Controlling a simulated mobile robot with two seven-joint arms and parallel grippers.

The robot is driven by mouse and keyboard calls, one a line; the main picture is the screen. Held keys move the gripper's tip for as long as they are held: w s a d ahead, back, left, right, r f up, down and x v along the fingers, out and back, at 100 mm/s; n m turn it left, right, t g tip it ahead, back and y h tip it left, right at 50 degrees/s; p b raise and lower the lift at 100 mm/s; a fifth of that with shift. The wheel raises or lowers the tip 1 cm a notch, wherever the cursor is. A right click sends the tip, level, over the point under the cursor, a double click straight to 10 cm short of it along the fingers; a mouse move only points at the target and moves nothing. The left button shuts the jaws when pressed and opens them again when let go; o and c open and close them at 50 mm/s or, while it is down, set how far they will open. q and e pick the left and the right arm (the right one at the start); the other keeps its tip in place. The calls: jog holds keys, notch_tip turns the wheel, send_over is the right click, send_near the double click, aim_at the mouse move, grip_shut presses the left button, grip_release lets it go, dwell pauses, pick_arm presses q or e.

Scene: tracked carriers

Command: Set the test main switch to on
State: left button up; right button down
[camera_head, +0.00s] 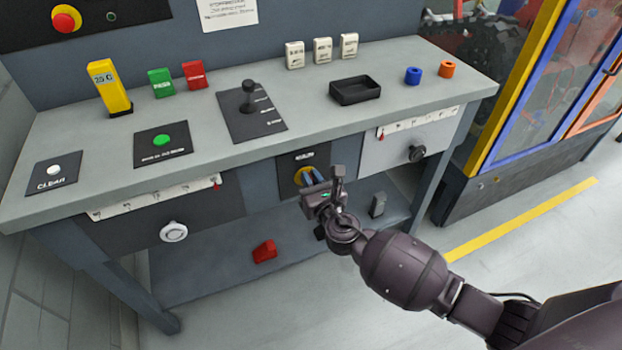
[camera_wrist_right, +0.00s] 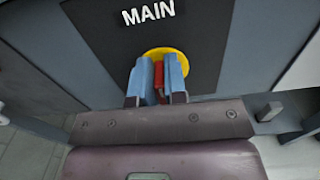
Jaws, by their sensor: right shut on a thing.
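The main switch has a yellow disc (camera_head: 298,177) on a dark panel (camera_head: 303,160) at the bench front. In the right wrist view the panel reads MAIN, and the yellow disc (camera_wrist_right: 166,52) carries a red handle (camera_wrist_right: 159,78). My right gripper (camera_head: 313,178) is at the switch. In the right wrist view its two blue fingers (camera_wrist_right: 158,72) stand on either side of the red handle, shut on it. The fingers hide part of the disc and the handle, and I cannot make out position marks. My left gripper is not in view.
On the bench top are a black lever (camera_head: 248,98), a black tray (camera_head: 354,90) and several coloured blocks. Drawer fronts with a white knob (camera_head: 173,232) and a black knob (camera_head: 417,154) flank the switch. A red block (camera_head: 264,251) lies on the lower shelf.

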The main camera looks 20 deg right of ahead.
jog(key=shift+f, duration=0.1)
jog(key=m, duration=0.2)
jog(key=m+b, duration=0.1)
jog(key=m, duration=0.1)
jog(key=shift+d+f, duration=0.2)
jog(key=shift+d, duration=0.2)
pick_arm(q)
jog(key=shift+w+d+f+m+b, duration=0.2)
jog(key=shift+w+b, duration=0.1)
jog(key=shift+b, duration=0.2)
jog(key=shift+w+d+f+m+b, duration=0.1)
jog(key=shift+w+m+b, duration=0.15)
jog(key=shift+b, duration=0.2)
pick_arm(e)
jog(key=m, duration=0.4)
jog(key=d+f+m, duration=0.1)
jog(key=m, duration=0.8)
jog(key=shift+d+f, duration=0.2)
jog(key=shift+f, duration=0.1)
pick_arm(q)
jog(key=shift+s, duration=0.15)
pick_arm(e)
jog(key=shift+m, duration=0.4)
jog(key=c, duration=1.3)
grip_release()
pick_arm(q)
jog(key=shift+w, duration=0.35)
pick_arm(e)
jog(key=shift+o, duration=0.7)
